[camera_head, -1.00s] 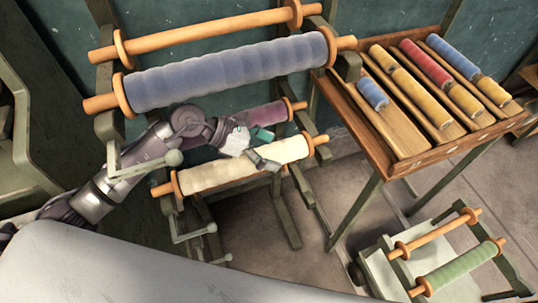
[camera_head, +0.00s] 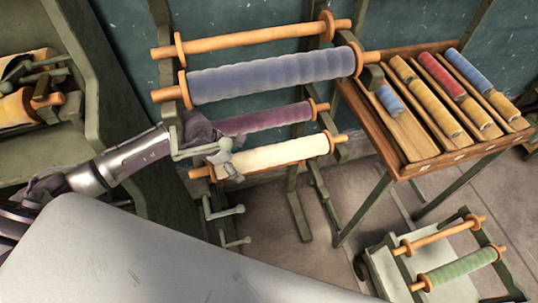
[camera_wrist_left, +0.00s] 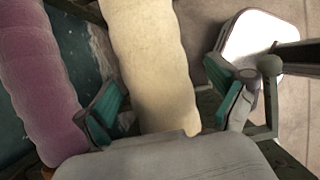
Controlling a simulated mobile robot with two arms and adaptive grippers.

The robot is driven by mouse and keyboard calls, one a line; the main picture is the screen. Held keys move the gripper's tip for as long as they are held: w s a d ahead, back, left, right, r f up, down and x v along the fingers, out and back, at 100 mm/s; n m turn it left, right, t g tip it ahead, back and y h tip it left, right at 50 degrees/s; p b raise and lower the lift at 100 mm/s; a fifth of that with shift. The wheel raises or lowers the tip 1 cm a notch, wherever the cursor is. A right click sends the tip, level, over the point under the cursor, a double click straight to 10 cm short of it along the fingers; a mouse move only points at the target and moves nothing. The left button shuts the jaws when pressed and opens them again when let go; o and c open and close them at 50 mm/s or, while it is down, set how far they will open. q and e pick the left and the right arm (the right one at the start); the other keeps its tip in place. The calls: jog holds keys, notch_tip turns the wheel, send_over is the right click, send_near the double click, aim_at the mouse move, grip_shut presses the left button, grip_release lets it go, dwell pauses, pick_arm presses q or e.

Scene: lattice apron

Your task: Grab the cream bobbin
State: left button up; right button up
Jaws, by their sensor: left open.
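The cream bobbin (camera_head: 285,153) lies on the lowest visible bar of the rack in the head view, between orange end discs. In the left wrist view the cream bobbin (camera_wrist_left: 152,65) runs down between the two teal-padded fingers of my left gripper (camera_wrist_left: 160,108). The fingers are apart, one on each side of it, and I cannot tell whether they touch it. In the head view my left gripper (camera_head: 226,160) is at the left end of the cream bobbin, partly hidden by the arm. My right gripper is not in view.
A purple bobbin (camera_head: 265,119) lies just above the cream one, and a large blue bobbin (camera_head: 270,75) above that. Grey crank handles (camera_head: 228,212) stick out at the rack's left. A wooden table (camera_head: 385,140) with several small bobbins stands right. A low stand holds a green bobbin (camera_head: 460,268).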

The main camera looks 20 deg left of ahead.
aim_at(251, 154)
pick_arm(q)
jog(key=w+d, duration=0.1)
jog(key=d, duration=0.1)
jog(key=w+d, duration=0.2)
jog(key=shift+w+d+f, duration=0.1)
jog(key=shift+w+d, duration=0.15)
jog(key=w+d, duration=0.1)
jog(key=d, duration=0.2)
jog(key=w+d+b, duration=0.1)
jog(key=shift+w+d+f, duration=0.15)
jog(key=shift+w+f, duration=0.15)
jog(key=shift+w, duration=0.05)
jog(key=shift+w+d+f, duration=0.1)
jog(key=shift+f, duration=0.2)
jog(key=shift+r, duration=0.1)
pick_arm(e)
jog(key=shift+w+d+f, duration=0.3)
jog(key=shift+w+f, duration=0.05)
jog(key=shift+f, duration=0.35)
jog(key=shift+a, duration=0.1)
pick_arm(q)
jog(key=c, duration=1.6)
jog(key=shift+c, duration=0.4)
jog(key=shift+r, duration=0.1)
